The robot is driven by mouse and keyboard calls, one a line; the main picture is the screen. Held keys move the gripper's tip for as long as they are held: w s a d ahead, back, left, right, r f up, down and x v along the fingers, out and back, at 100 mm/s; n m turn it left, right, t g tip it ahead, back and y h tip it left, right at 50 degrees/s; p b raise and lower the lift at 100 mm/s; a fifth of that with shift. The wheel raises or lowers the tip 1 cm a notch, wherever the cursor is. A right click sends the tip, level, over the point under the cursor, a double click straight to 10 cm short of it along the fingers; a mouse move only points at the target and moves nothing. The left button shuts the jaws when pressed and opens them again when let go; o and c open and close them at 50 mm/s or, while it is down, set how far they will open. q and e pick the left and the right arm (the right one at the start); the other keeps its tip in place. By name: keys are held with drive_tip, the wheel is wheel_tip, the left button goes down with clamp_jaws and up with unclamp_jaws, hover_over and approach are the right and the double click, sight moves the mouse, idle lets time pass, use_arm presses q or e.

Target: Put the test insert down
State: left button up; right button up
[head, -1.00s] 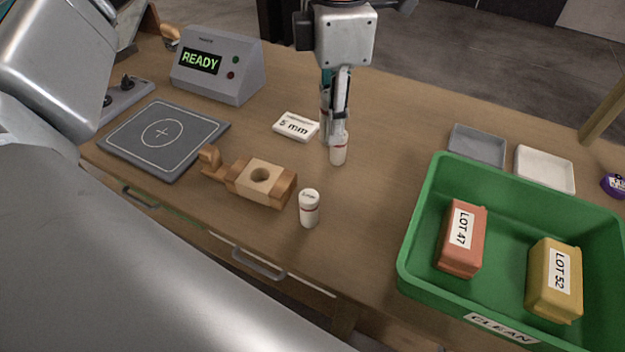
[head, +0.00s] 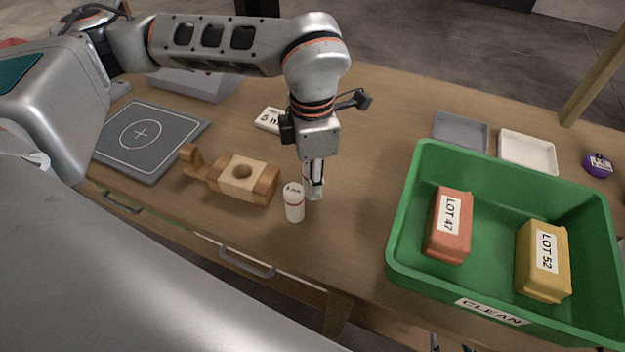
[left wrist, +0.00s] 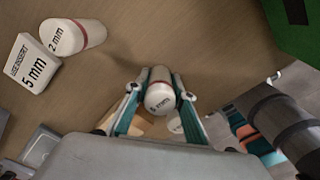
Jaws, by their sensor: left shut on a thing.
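My left gripper (head: 314,186) is shut on a white test insert, which shows in the left wrist view as a cylinder marked 5 mm with a red band (left wrist: 160,97). In the head view the fingers largely hide it. The gripper points down at the table, just right of another white insert (head: 294,204) standing upright. The wooden block with a round hole (head: 237,190) lies further left. An insert marked 2 mm (left wrist: 82,37) touches or overlaps the card reading 5 mm (left wrist: 34,66) in the left wrist view. My right gripper (head: 452,347) barely shows at the bottom edge.
The green CLEAN crate (head: 397,228) holds a red LOT 47 pack (head: 449,225) and a yellow LOT 52 pack (head: 543,262). Grey (head: 461,131) and white (head: 528,152) trays stand behind it. A grey pad (head: 150,140) lies left. Bare table lies between gripper and crate.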

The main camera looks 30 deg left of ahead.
use_arm(q)
drive_tip(key=shift+f, duration=0.5)
drive_tip(key=shift+f, duration=0.15)
drive_tip(key=o, duration=1.1)
drive_tip(key=shift+o, duration=0.2)
wheel_tip(320, 180, up, 12)
drive_tip(key=shift+r, duration=0.2)
